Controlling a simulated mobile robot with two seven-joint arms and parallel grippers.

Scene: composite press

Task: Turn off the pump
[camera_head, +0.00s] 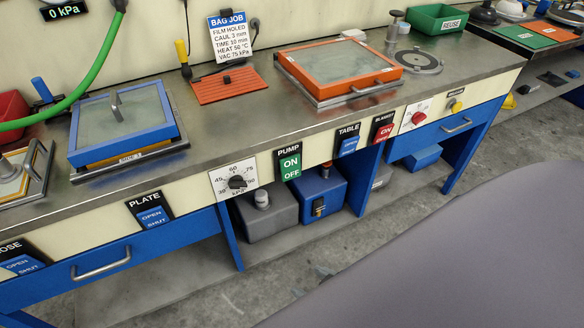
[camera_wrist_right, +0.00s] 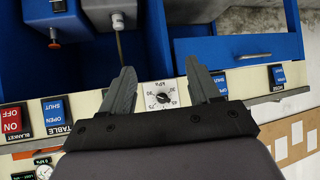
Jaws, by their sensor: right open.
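The pump switch (camera_head: 290,165) is a green rocker marked ON over OFF, under a black PUMP label on the bench's cream front panel in the head view. I cannot tell which half is pressed in. My right gripper (camera_wrist_right: 160,66) is open and empty in the right wrist view, its two fingers spread in front of the panel. The kPa dial (camera_wrist_right: 163,98) shows between the fingers, and the pump switch is not visible there, probably behind the left-hand finger. My left gripper is not in view.
Beside the pump switch are the kPa dial (camera_head: 237,182), the blue TABLE switch (camera_head: 348,145) and the red BLANKET switch (camera_head: 384,131). The display (camera_head: 65,10) reads 0 kPa. A drawer handle (camera_head: 101,264) sticks out at lower left. Open floor lies before the bench.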

